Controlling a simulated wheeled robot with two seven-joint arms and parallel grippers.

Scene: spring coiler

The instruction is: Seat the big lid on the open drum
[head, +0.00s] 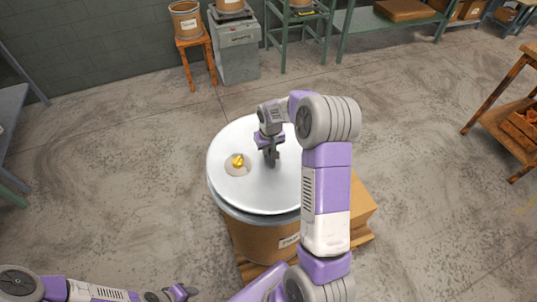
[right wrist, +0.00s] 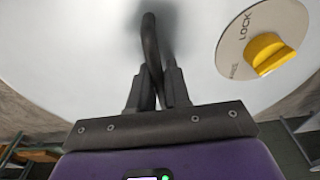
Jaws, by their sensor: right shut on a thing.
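The big lid (head: 250,192) is a pale, round metal disc over the top of the drum (head: 262,240), a brown cylinder with a grey upper band. The lid covers the drum's mouth; I cannot tell whether its rim touches the drum. A yellow knob (head: 238,160) sits on a round plate on the lid; the plate, marked LOCK, also shows in the right wrist view (right wrist: 235,45). My right gripper (head: 271,156) is shut on the lid's dark bar handle (right wrist: 151,50). My left gripper (head: 180,293) is low at the left, apart from the drum, its jaw state unclear.
The drum stands on a wooden pallet (head: 362,210). Behind are a wooden stool (head: 194,60) with a small drum, a grey cabinet (head: 238,55) and green shelving (head: 380,20). A wooden rack (head: 505,115) stands at right. The floor around the pallet is clear.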

